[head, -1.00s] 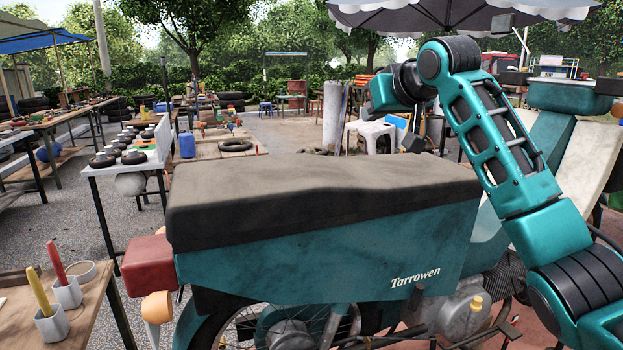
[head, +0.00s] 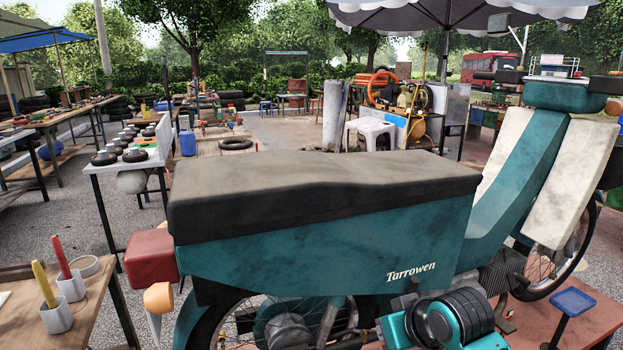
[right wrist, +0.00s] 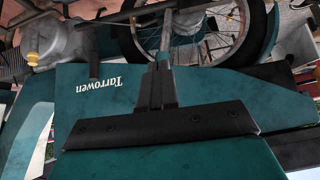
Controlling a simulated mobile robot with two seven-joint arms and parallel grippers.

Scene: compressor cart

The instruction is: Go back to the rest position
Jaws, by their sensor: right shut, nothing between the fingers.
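My right arm shows low in the head view, in front of the lower side of the teal motorbike (head: 320,250) with the dark seat and "Tarrowen" lettering. Its fingers cannot be made out there. In the right wrist view my right gripper (right wrist: 166,30) is shut and empty, its fingers together. The motorbike's side panel (right wrist: 75,110) appears upside down behind it, with the spoked wheel (right wrist: 215,30) beyond the fingers. I cannot tell how far the fingers are from the bike. My left gripper is in neither view.
A wooden table with grey cups (head: 56,315) stands at lower left. A white table (head: 125,165) with dark round parts is behind it. A blue tray on a post (head: 572,302) is at lower right. Open paving (head: 290,130) lies beyond the motorbike.

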